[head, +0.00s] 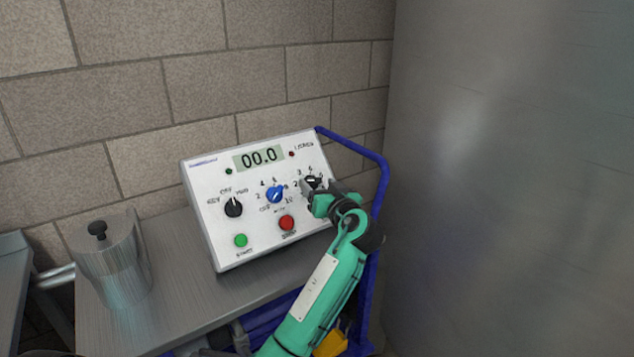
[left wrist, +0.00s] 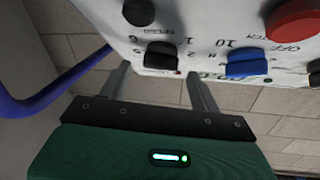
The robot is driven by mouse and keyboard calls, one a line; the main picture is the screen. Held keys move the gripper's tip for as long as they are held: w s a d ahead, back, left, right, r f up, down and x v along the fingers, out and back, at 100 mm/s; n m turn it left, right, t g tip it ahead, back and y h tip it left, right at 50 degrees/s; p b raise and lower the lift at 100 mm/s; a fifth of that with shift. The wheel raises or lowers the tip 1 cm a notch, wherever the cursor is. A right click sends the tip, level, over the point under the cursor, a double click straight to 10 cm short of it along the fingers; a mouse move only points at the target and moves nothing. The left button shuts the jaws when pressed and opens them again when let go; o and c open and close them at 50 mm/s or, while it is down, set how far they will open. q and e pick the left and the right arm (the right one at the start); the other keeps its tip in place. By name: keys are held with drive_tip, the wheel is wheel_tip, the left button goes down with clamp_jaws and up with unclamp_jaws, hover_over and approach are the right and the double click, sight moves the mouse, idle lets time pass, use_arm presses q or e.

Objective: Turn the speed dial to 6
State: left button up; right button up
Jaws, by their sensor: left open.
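A white control panel (head: 262,222) stands tilted on a metal bench. A blue dial (head: 274,194), its scale numbered up to 10, sits mid-panel; it also shows in the left wrist view (left wrist: 247,64). A black dial (head: 313,182) with its own numbers sits at the right. My right gripper is out of view.
The display (head: 259,157) reads 00.0. A black selector (head: 233,207), a green button (head: 240,240) and a red button (head: 286,222) share the panel. A lidded metal pot (head: 112,262) stands left. A blue rail (head: 383,190) rises at the right, before a grey surface (head: 520,180).

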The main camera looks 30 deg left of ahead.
use_arm(q)
drive_tip(key=shift+x, duration=1)
drive_tip(key=c, duration=1)
